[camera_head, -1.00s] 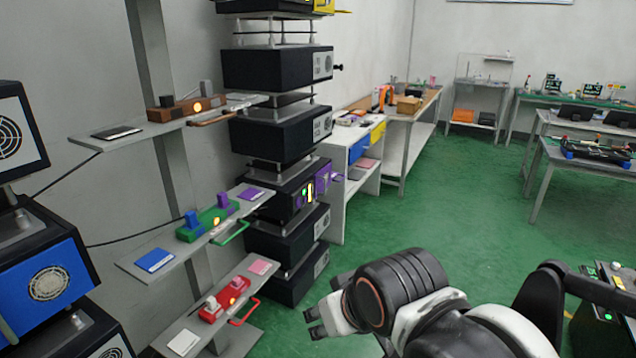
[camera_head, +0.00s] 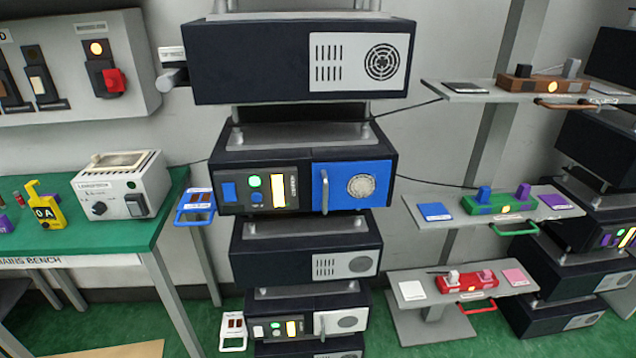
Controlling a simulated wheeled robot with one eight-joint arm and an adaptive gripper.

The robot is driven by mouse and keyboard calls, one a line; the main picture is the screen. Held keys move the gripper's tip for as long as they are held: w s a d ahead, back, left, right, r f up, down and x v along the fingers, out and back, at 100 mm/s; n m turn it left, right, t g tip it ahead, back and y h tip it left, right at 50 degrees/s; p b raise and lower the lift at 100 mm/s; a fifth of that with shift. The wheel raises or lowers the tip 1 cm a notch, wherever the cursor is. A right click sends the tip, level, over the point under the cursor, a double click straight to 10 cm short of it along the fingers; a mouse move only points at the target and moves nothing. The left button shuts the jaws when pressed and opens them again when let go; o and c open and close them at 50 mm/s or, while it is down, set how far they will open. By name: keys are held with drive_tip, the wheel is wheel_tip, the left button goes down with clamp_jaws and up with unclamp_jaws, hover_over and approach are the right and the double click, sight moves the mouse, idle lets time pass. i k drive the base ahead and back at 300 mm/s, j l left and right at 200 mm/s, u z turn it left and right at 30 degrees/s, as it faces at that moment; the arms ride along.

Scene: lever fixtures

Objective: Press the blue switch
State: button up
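A blue door (camera_head: 353,187) with a vertical handle covers the right half of that unit. I cannot tell from the frame which blue part the task means. My gripper is out of view.
A green-topped bench (camera_head: 150,225) with a white box (camera_head: 122,186) stands at the left. A blue-framed tag (camera_head: 195,207) hangs beside the unit's left side. Shelves with a brown fixture (camera_head: 543,85) and a red fixture (camera_head: 466,283) stand at the right. Green floor shows below.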

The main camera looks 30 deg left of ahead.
sight(229, 193)
drive_tip(key=u, duration=1.85)
